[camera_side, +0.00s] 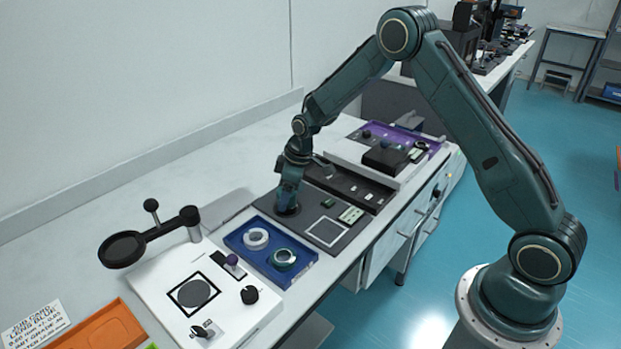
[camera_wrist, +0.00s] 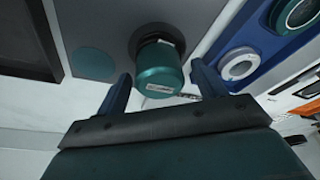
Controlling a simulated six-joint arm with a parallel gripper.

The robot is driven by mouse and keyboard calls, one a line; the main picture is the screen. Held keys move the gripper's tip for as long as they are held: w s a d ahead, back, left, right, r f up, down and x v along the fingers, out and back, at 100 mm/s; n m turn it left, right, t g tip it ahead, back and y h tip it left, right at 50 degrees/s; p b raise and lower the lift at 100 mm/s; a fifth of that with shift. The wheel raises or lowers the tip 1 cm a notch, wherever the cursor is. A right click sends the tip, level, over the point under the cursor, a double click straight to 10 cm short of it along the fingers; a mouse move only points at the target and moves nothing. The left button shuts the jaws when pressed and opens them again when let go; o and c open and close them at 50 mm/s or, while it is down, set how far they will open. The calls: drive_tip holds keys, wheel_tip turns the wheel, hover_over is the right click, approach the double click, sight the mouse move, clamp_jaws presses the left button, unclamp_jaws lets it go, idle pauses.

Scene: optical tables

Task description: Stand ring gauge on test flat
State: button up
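My gripper (camera_side: 288,207) is low over the dark grey board (camera_side: 352,231) in the side view. In the wrist view my gripper (camera_wrist: 162,80) has its two fingers apart, with a teal cylinder (camera_wrist: 160,73) bearing a small label between them. Gaps show on both sides of it. A white ring (camera_side: 256,238) and a teal-rimmed ring (camera_side: 283,257) lie in the blue tray (camera_side: 233,243); I cannot tell which part is the ring gauge. A flat teal disc (camera_wrist: 92,63) lies near the cylinder in the wrist view. Which surface is the test flat is unclear.
A white board (camera_side: 160,292) carries a dark disc (camera_side: 193,293) in a black square outline and several small knobs. A magnifier (camera_side: 122,249) on an arm stands behind it. A purple tray (camera_side: 420,139) is at the back.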

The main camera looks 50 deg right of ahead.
drive_tip(key=shift+r, duration=0.15)
drive_tip(key=v, duration=1.2)
idle(0.6)
drive_tip(key=s+a+r+m+t+h, duration=0.1)
drive_tip(key=s+a+r+m+t, duration=0.2)
drive_tip(key=s+r, duration=1.25)
drive_tip(key=s+a+m, duration=0.1)
drive_tip(key=s+m, duration=0.2)
drive_tip(key=s, duration=1.5)
drive_tip(key=shift+a+m+h, duration=0.2)
drive_tip(key=shift+m+h, duration=0.2)
